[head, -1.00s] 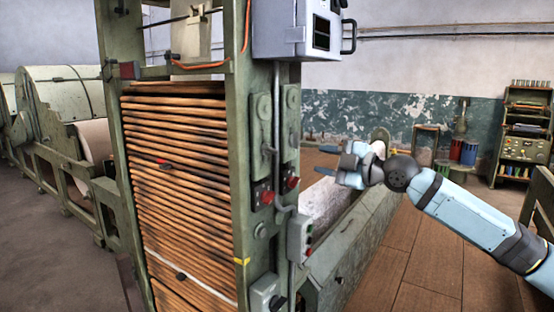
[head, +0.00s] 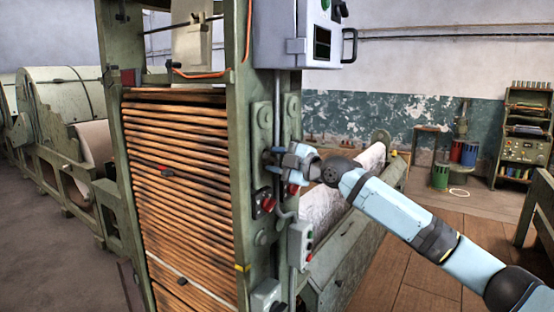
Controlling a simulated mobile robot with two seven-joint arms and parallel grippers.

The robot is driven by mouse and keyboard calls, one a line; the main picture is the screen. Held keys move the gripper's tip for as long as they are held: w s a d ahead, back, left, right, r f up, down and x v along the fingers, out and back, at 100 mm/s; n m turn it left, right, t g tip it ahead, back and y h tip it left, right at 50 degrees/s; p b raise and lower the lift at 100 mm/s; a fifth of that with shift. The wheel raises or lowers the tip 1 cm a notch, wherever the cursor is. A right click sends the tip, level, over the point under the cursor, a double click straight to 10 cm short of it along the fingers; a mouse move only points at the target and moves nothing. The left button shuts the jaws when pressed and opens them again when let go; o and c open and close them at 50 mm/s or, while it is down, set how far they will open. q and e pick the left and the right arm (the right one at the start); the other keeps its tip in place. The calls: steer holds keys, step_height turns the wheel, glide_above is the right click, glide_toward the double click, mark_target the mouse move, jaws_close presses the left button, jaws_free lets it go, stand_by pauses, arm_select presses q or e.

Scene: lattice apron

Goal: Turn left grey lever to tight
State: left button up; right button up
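The left grey-green lever plate (head: 262,116) is fixed high on the green machine post, above a red knob (head: 268,204). The lever on it is mostly hidden by my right gripper; a small dark grey part (head: 267,156) shows at the fingertips. My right gripper (head: 274,160) is at this lever, its fingers apart, one above the other. I cannot tell whether they touch the lever. A second, similar plate (head: 289,108) is on the post just to the right. My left gripper is not in view.
A small button box (head: 300,243) is below my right gripper. Copper-brown rods (head: 185,190) fill the frame at left.

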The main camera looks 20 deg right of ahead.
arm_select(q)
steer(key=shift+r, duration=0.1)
arm_select(e)
steer(key=shift+c, duration=0.9)
jaws_close()
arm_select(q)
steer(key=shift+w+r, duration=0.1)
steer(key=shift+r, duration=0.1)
